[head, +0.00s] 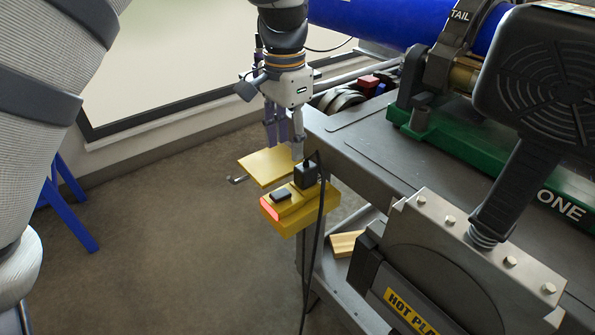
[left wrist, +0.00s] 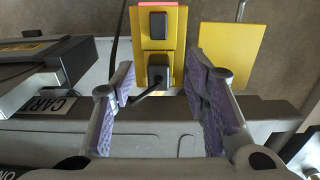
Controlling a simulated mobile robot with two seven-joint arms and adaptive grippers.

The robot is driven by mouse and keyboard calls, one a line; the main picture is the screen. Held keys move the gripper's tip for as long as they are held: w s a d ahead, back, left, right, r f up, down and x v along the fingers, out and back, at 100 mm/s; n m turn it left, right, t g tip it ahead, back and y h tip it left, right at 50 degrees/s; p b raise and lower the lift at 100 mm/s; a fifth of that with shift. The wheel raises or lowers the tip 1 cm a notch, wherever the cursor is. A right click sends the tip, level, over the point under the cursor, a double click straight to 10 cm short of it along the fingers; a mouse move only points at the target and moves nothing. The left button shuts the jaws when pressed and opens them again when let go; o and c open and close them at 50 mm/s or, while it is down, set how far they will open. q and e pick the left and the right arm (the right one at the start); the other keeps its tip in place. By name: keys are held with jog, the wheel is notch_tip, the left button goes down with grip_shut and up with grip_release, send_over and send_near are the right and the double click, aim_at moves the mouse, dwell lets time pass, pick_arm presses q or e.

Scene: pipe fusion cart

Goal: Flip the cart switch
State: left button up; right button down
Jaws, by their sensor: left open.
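The cart switch is a black rocker (head: 281,195) on a yellow box (head: 318,203) at the corner of the cart. The box has a red end (head: 269,209) and a black plug (head: 307,174) with a cable. In the left wrist view the rocker (left wrist: 158,25) is near the top, beyond the plug (left wrist: 157,77). My left gripper (head: 284,146) is open and empty, pointing down just above and behind the box. In the left wrist view its fingers (left wrist: 161,78) stand either side of the plug, apparently without touching it. My right gripper is not in view.
A yellow flap (head: 272,166) sticks out beside the box. The black cable (head: 318,240) hangs in front of the cart (head: 375,145). A hot plate (head: 425,250) and a blue pipe (head: 385,20) are to the right. Open carpet (head: 180,230) lies left.

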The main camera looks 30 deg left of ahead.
aim_at(287, 191)
pick_arm(q)
jog(key=f, duration=1)
jog(key=shift+s+f+b, duration=0.3)
jog(key=shift+s+f, duration=0.05)
jog(key=shift+f, duration=0.05)
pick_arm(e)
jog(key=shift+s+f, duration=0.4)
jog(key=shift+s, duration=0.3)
